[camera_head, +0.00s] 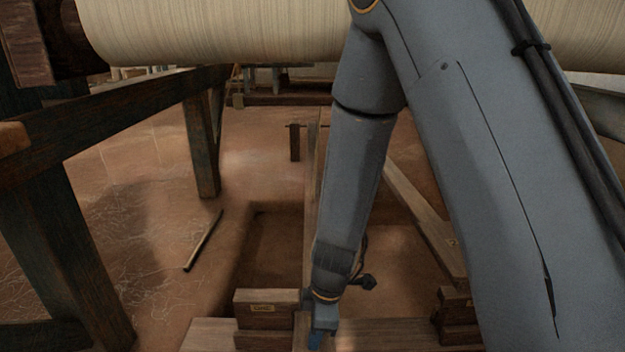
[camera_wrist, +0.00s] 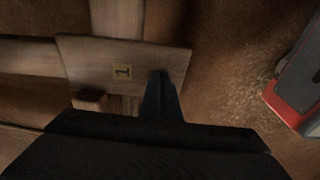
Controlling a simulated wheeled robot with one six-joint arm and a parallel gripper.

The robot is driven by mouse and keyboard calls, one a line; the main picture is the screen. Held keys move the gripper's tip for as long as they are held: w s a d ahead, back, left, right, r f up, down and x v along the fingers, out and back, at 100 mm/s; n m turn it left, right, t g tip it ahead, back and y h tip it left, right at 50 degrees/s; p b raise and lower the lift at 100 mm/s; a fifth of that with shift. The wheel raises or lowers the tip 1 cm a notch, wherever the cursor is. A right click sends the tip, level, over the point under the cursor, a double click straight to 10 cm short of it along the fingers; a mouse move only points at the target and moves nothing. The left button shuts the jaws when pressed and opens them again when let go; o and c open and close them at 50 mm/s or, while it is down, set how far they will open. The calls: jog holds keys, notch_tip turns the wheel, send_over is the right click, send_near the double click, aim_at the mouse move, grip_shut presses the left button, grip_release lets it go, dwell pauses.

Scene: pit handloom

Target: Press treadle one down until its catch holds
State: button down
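Treadle one shows in the wrist view as a flat wooden foot board (camera_wrist: 85,62) with a small brass plate marked 1. A long wooden bar runs away beneath it. My gripper (camera_wrist: 160,92) lies over the right part of the board, its fingers together as one dark wedge with nothing seen between them. I cannot tell whether the tip touches the wood. In the head view my gripper (camera_head: 318,340) points down at the near end of the long bar (camera_head: 311,180), beside a wooden block (camera_head: 266,310) with a brass label. The catch's state is not clear.
A second slanting wooden bar (camera_head: 425,220) lies right of my arm, with another block (camera_head: 458,318) at its near end. A dark loom frame post (camera_head: 60,260) stands left. A thin stick (camera_head: 203,240) lies on the earthen floor. The pale warp roll (camera_head: 220,30) hangs above.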

jog(key=shift+s, duration=0.15)
notch_tip(320, 180, up, 16)
jog(key=p, duration=1.3)
jog(key=shift+f, duration=0.25)
jog(key=s+a+r+m+p, duration=0.1)
jog(key=s+a+r+m, duration=0.2)
jog(key=r, duration=0.4)
jog(key=s+a+r+m, duration=0.1)
jog(key=s+a+r, duration=0.2)
jog(key=s+r, duration=0.4)
jog(key=s+d+r+m, duration=0.2)
jog(key=s+r+m, duration=0.5)
jog(key=s+r, duration=0.55)
jog(key=d+r+m+p, duration=0.2)
jog(key=d+r+p, duration=0.5)
jog(key=p, duration=0.6)
jog(key=d+r+m+h+p, duration=0.1)
jog(key=d+r+m+p, duration=0.1)
jog(key=d+r+p, duration=0.5)
jog(key=d+r+m+p, duration=0.2)
jog(key=d+r+p, duration=0.4)
jog(key=r+p, duration=0.7)
jog(key=p, duration=0.6)
jog(key=shift+d+r+m+h, duration=0.3)
jog(key=shift+d+r+h, duration=0.05)
jog(key=shift+d+h, duration=0.05)
